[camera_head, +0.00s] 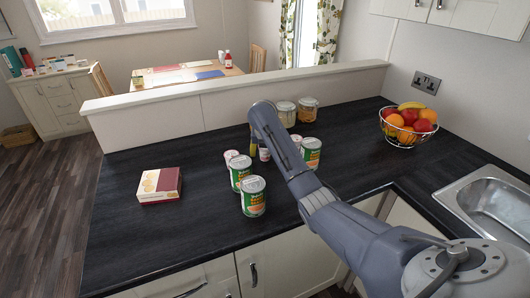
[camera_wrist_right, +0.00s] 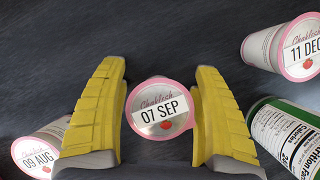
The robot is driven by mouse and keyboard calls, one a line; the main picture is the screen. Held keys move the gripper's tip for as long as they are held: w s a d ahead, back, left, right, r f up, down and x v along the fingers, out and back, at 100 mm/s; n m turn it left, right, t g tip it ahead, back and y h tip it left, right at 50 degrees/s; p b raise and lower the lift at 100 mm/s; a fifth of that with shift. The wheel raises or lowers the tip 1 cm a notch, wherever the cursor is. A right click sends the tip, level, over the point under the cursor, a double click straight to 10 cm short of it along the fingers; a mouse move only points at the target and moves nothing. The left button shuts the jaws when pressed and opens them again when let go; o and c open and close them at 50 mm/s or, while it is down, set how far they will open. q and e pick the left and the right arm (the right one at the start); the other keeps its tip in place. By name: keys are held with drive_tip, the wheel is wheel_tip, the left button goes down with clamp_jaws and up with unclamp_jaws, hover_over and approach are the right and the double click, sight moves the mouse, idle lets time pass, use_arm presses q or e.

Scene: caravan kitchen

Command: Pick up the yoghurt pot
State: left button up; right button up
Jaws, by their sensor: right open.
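Several small white yoghurt pots with pink-rimmed lids are in view. In the right wrist view, a pot labelled 07 SEP (camera_wrist_right: 160,107) sits between the yellow fingers of my open right gripper (camera_wrist_right: 160,110), with dark gaps on both sides. A pot labelled 11 DEC (camera_wrist_right: 298,50) is at upper right. In the head view, my right gripper (camera_head: 254,148) is low over the counter among the pots, mostly hidden by its arm. A pot (camera_head: 231,156) shows left of it. My left gripper is out of view.
Green-labelled cans (camera_head: 253,197) stand close in front and to the right (camera_head: 311,153) of the gripper. Glass jars (camera_head: 287,113) stand behind. A red-and-cream box (camera_head: 160,185) lies left; a fruit bowl (camera_head: 408,127) and sink (camera_head: 495,208) are right. The front-left counter (camera_head: 125,235) is clear.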

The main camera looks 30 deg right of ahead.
drive_tip(key=c, duration=1.4)
